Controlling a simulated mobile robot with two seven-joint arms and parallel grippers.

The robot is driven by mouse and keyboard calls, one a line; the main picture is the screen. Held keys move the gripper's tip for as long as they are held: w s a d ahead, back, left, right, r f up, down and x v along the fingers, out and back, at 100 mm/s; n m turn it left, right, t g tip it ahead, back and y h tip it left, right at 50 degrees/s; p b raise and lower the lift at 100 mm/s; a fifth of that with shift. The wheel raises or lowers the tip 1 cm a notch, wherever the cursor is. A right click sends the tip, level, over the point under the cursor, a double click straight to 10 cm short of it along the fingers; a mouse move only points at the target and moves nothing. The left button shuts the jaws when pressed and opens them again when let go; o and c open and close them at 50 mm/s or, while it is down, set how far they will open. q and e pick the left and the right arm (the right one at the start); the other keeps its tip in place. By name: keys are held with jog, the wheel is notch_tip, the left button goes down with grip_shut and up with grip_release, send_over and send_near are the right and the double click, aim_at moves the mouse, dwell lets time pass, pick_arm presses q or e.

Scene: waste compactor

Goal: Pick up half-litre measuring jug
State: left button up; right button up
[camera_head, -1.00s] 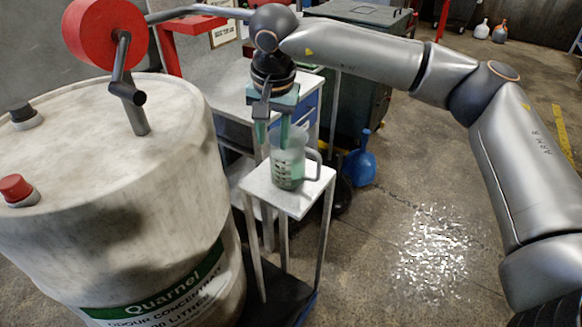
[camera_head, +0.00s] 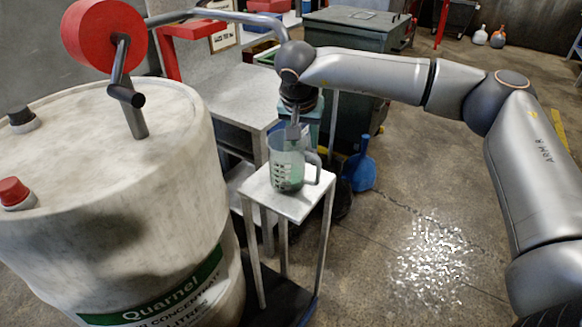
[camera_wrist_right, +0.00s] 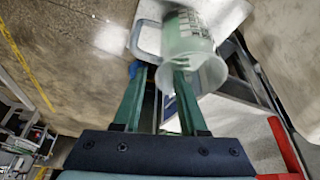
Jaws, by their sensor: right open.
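The half-litre measuring jug (camera_head: 287,165) is clear and greenish with dark markings. It stands upright on a small white stand (camera_head: 300,207), its handle to the right in the head view. In the right wrist view the jug (camera_wrist_right: 190,45) is at top centre, its open rim facing me. My right gripper (camera_head: 301,132) is just behind the jug's top in the head view, its fingers partly hidden. In the wrist view its two green fingers (camera_wrist_right: 160,76) are apart. One finger overlaps the rim and the other points toward the handle side; I cannot tell whether either touches. My left gripper is out of view.
A grey bench (camera_head: 225,98) and a dark green bin (camera_head: 360,60) are behind. A blue container (camera_head: 359,168) stands on the floor right of the stand. The right floor is open.

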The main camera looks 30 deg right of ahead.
jog(key=shift+x, duration=1.5)
jog(key=shift+c, duration=0.4)
jog(key=shift+r, duration=0.1)
grip_shut()
jog(key=shift+s, duration=0.1)
